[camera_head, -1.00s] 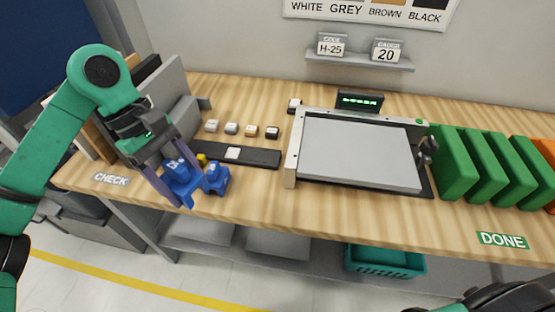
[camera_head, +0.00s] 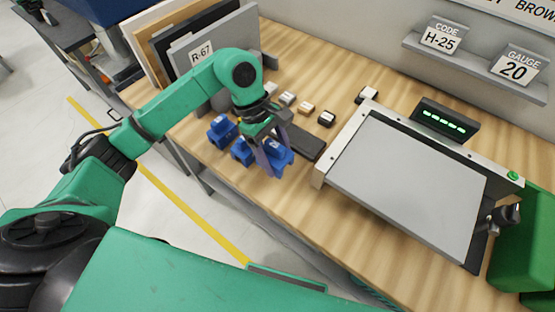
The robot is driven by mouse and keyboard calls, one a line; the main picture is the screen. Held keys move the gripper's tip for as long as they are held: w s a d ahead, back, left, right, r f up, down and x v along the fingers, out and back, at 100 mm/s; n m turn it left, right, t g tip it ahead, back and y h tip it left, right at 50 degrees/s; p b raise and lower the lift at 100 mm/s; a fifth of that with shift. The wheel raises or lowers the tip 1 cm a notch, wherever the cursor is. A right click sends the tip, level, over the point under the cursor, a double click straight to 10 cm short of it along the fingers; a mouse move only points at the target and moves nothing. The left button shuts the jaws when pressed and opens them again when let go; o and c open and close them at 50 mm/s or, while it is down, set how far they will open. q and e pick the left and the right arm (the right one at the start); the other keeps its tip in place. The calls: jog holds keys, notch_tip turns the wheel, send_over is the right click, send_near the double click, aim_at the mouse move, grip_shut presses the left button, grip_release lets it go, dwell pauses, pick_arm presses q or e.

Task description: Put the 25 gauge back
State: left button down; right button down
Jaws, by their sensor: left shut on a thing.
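My left gripper (camera_head: 270,160) is shut on a blue gauge (camera_head: 280,154), over the front part of the wooden bench near the dark strip. Two more blue gauges stand to its left: one (camera_head: 222,131) farther left and one (camera_head: 241,151) close beside the gripper. The numbers on the blue gauges are too small to read, and the gripper partly covers the held one. I cannot tell whether the held gauge touches the bench. My right gripper is out of view.
A framed grey panel (camera_head: 405,185) fills the right. Upright boards, one marked R-67 (camera_head: 202,53), stand behind my left arm. Signs read H-25 (camera_head: 440,38) and GAUGE 20 (camera_head: 514,68).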

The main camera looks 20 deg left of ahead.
aim_at(275, 164)
pick_arm(q)
notch_tip(275, 164, down, 4)
jog(key=shift+s+a+r+p, duration=0.1)
jog(key=shift+s+a+p, duration=0.05)
jog(key=shift+p, duration=0.25)
grip_release()
jog(key=shift+r, duration=0.2)
jog(key=b+v, duration=0.4)
jog(key=v, duration=0.7)
jog(key=shift+a+r, duration=0.2)
jog(key=shift+r, duration=0.15)
